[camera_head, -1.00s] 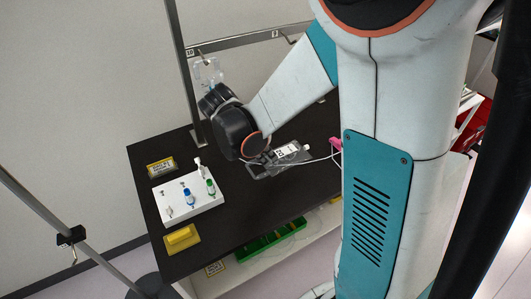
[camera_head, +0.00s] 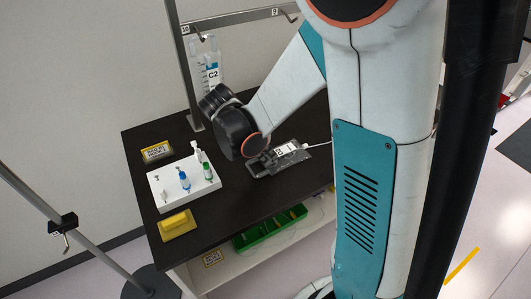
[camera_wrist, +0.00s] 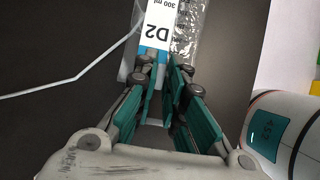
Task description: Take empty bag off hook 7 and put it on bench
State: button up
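A clear flat bag with a white label (camera_head: 286,149) is at my gripper in the head view, over the right part of the dark bench (camera_head: 225,226). In the wrist view the bag (camera_wrist: 158,32) reads D2, 300 ml. My gripper (camera_wrist: 166,68) has its fingers close together at the bag's near end and looks shut on it. The wrist hides part of the grip in the head view (camera_head: 262,160). The bag lies about level, low over or on the bench; I cannot tell if it touches. A thin white tube runs from it. Hook 7 is not readable in view.
A bag marked C2 (camera_head: 212,75) hangs on the rail by the 10 tag. A white block with coloured vials (camera_head: 182,183), a yellow block (camera_head: 177,224) and a yellow-edged label plate (camera_head: 157,152) stand on the bench's left. A pole (camera_head: 65,221) stands further left.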

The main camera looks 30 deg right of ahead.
jog(key=shift+o, duration=1.2)
jog(key=v, duration=1.2)
jog(key=s+a+r+m+t+y, duration=0.1)
jog(key=s+r+m+t+y, duration=0.1)
jog(key=s+m, duration=0.4)
jog(key=s+a+r+m+t+y, duration=0.1)
jog(key=s+m+t, duration=0.4)
jog(key=m, duration=0.7)
jog(key=shift+s+r+y, duration=0.5)
jog(key=shift+s+y, duration=0.25)
jog(key=shift+y, duration=0.55)
